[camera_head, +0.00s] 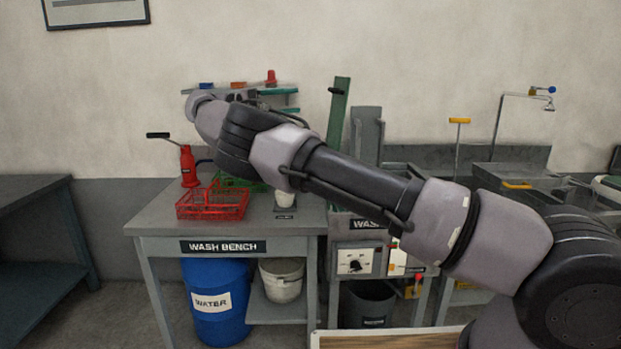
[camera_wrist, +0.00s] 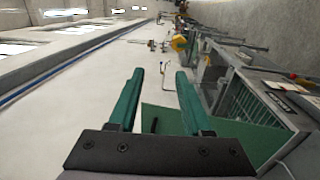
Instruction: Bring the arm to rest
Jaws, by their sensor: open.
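My arm (camera_head: 365,190) stretches from the lower right across the head view, its wrist end raised above the wash bench (camera_head: 165,222). My gripper (camera_wrist: 157,95) shows in the wrist view as two green fingers standing apart with nothing between them. In the head view the fingers are hidden or cannot be told apart from the things behind the wrist.
A blue water barrel (camera_head: 217,300) stands below. Tall taps and a sink stand at the right.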

